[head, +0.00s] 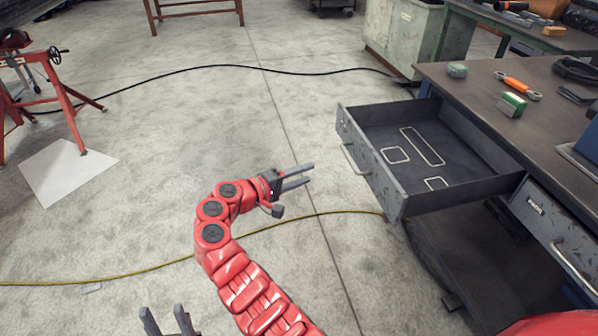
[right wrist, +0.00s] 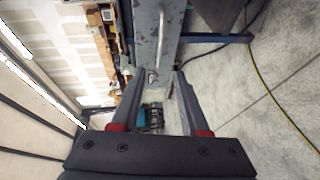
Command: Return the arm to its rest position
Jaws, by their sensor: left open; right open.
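My right gripper (head: 308,174) is at the end of the red arm in the middle of the head view. It is open and empty, with its fingers pointing right toward the pulled-out drawer (head: 390,198) and a gap before the drawer's front handle (head: 355,160). In the right wrist view, my right gripper (right wrist: 158,73) has its fingers spread, with the grey drawer front and handle (right wrist: 158,42) beyond them. My left gripper (head: 163,312) shows only as two separate grey fingers at the bottom edge of the head view, open with nothing seen between them.
A yellow cable (head: 130,276) crosses the floor. A red stand (head: 62,95) is at left. Floor left of the drawer is mostly clear.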

